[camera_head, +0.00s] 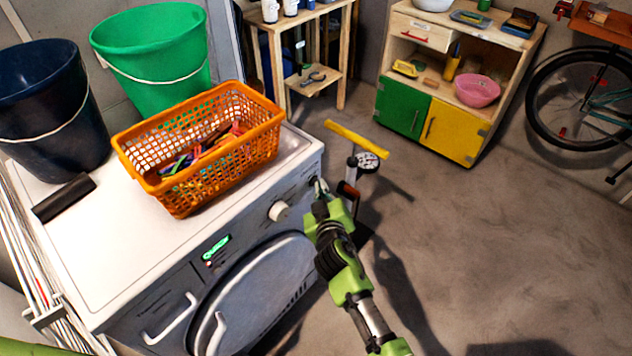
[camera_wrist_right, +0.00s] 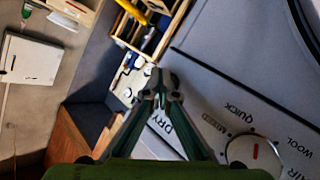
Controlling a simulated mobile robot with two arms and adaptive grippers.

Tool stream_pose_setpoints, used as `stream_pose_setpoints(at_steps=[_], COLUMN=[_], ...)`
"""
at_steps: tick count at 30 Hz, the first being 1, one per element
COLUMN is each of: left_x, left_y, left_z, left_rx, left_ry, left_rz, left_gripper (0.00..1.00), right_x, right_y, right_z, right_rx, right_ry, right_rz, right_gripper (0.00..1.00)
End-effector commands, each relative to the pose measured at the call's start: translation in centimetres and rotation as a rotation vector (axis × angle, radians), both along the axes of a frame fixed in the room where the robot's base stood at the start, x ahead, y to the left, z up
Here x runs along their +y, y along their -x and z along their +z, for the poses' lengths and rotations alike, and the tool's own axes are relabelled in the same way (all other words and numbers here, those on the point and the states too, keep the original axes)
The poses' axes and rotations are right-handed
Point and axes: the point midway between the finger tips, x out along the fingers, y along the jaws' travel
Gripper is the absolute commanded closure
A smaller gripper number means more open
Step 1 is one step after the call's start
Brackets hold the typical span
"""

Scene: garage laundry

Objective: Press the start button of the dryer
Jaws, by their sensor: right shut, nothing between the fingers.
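The dryer (camera_head: 130,258) stands at the left in the head view, with a white top, a grey front, a round door and a lit green display (camera_head: 216,248). Its pale program knob (camera_head: 278,211) is on the front panel; in the wrist view the knob (camera_wrist_right: 254,152) has a red mark and printed labels around it. My right gripper (camera_head: 319,187) is shut and empty, its tips at the panel's right end, beyond the knob. I cannot tell whether they touch the panel. No start button can be made out clearly; the gripper may cover it. My left gripper is not in view.
On the dryer top stand an orange basket (camera_head: 240,158) of clothespins, a green bucket (camera_head: 150,55) and a dark blue bucket (camera_head: 45,110). A yellow-handled floor pump (camera_head: 356,140) stands just beyond my right gripper. The floor at the right is clear.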

Motion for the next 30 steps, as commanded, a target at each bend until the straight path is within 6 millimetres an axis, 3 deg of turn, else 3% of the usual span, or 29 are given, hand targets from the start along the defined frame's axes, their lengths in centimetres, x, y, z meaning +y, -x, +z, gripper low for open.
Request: stream_pose_setpoints(at_steps=[19,30], left_x=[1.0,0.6], left_y=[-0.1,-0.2], left_z=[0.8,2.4], left_rx=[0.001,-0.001], left_ry=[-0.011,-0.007], left_rz=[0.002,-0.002], left_gripper=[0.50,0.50], right_x=[-1.4,-4.2], right_y=[1.0,3.1], right_z=[0.0,0.1], right_rx=[0.001,0.002], right_ry=[0.000,0.001], right_rz=[0.000,-0.001], right_gripper=[1.00,1.00])
